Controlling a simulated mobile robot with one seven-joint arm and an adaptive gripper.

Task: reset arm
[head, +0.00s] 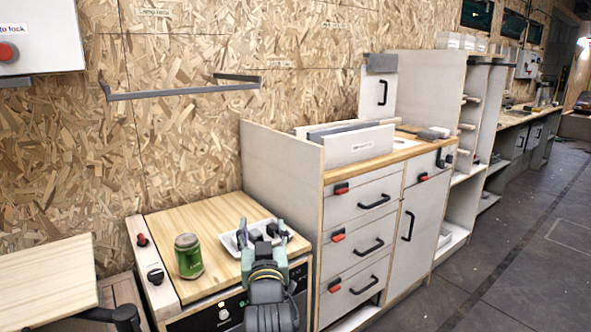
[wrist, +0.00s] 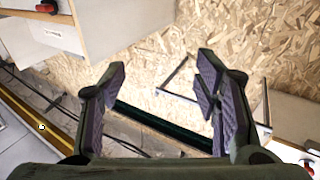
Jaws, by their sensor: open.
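My gripper (head: 262,232) is raised in front of the wooden worktop in the head view, with its two fingers apart. In the wrist view my gripper (wrist: 158,72) is open, and nothing is held between its padded fingers. Beyond the fingers, the wrist view shows chipboard wall and a dark strip along its foot. My wrist and part of my arm cover the middle of the low cabinet's front in the head view.
A green can (head: 188,256) stands on the wooden worktop (head: 195,215). A white tray (head: 236,241) with dark items lies behind my gripper, partly hidden. A taller drawer cabinet (head: 358,232) stands to the right. A grey rail (head: 180,91) juts from the wall. Floor (head: 500,250) is clear at right.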

